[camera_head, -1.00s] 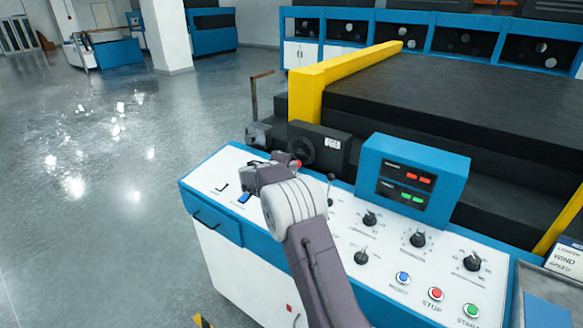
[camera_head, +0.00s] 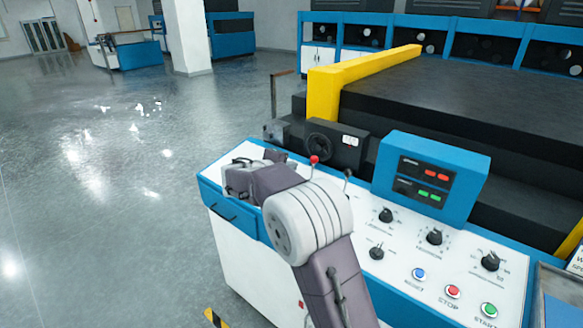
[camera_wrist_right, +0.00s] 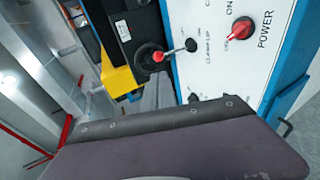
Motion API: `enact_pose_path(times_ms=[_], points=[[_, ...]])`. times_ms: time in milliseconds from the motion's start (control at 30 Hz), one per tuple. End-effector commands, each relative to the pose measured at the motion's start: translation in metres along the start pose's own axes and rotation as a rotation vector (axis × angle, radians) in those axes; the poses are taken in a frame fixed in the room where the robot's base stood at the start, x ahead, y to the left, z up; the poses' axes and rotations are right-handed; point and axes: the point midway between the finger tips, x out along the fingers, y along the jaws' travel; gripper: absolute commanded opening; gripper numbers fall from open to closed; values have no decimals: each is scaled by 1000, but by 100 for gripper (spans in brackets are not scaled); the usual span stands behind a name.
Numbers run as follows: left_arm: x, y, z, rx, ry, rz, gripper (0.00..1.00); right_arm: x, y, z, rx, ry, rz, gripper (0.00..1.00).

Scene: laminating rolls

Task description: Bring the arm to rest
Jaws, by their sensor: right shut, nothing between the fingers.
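My right arm (camera_head: 320,240) reaches in from the bottom over the control panel (camera_head: 505,270). Its wrist is bent to the left, and the right gripper (camera_head: 236,181) is above the panel's left end. The gripper is shut and holds nothing. In the right wrist view, a broad purple-grey part of my own arm (camera_wrist_right: 190,150) fills the lower half, and the fingertips do not show. My left gripper is not in view.
A red-knobbed lever (camera_head: 314,160) stands just behind my wrist. The display box (camera_head: 432,178), several black knobs and push buttons are to the right. A red power knob (camera_wrist_right: 242,27) shows in the wrist view. Open floor (camera_head: 90,230) lies left.

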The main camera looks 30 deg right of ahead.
Motion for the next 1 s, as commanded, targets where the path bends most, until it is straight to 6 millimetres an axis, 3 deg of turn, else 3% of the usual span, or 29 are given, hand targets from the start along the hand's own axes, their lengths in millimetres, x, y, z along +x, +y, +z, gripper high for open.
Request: enact_pose_path(times_ms=[267,367,400,467,567,700,800,900,1000], points=[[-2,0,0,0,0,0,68,0,3,0,2,-1,1,0],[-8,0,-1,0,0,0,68,-10,29,7,38,5,19,0],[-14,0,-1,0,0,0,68,-18,32,25,50,-13,-8,0],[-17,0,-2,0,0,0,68,-27,0,54,77,-52,-131,0],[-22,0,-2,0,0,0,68,-52,-68,95,123,-106,-370,0],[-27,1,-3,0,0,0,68,-110,-166,146,228,-191,-712,0],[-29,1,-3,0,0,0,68,-157,-225,173,336,-257,-922,0],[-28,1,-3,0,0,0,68,-191,-266,188,442,-313,-1060,0],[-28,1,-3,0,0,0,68,-204,-281,186,514,-329,-1117,0]])
